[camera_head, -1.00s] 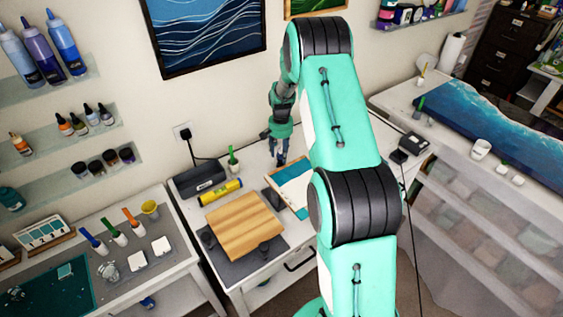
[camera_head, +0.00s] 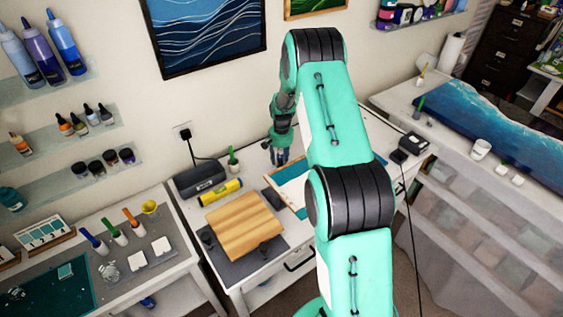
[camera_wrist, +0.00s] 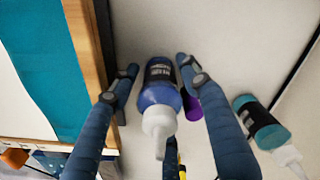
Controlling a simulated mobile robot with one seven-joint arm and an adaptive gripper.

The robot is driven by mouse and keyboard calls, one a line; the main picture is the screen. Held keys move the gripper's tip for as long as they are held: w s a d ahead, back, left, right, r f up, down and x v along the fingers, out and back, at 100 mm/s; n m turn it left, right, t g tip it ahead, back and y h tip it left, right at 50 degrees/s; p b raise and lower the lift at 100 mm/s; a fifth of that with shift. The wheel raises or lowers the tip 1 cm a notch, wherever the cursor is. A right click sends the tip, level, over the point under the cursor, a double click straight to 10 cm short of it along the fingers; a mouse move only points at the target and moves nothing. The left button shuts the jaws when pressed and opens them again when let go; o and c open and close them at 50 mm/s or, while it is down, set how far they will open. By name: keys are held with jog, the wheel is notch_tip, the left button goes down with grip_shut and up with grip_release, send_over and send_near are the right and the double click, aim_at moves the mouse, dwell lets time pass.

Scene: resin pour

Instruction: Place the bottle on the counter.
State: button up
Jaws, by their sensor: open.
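In the wrist view, a blue bottle (camera_wrist: 160,92) with a dark label and a white nozzle lies between the two fingers of my gripper (camera_wrist: 158,76). The fingers are apart, with pale surface showing on both sides of the bottle. Its nozzle points toward the bottom of the picture. I cannot tell for sure whether it stands upright. In the head view, my gripper (camera_head: 281,158) is low over the back of the white counter (camera_head: 296,252), near the wall. The bottle cannot be made out there.
A wood-edged panel (camera_wrist: 92,45) is at left. The counter also holds a wooden board (camera_head: 243,226), a yellow tool (camera_head: 220,193) and a dark box (camera_head: 200,179).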

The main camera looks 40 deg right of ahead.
grip_shut()
jog(key=shift+r, duration=0.15)
notch_tip(320, 180, up, 10)
jog(key=shift+f, duration=0.1)
dwell(0.6)
dwell(0.7)
jog(key=shift+w+a, duration=0.1)
jog(key=shift+a, duration=0.4)
jog(key=s+a+n+b, duration=0.1)
jog(key=a+n+b, duration=0.2)
jog(key=a, duration=0.7)
jog(key=s+a+n+b, duration=0.2)
jog(key=a+n+b, duration=0.1)
jog(key=a, duration=0.8)
jog(key=s+a+f+n+b, duration=0.1)
jog(key=s+a+n+b, duration=0.1)
jog(key=a, duration=0.9)
jog(key=shift+n+b, duration=0.5)
jog(key=shift+b, duration=0.2)
jog(key=shift+f, duration=0.15)
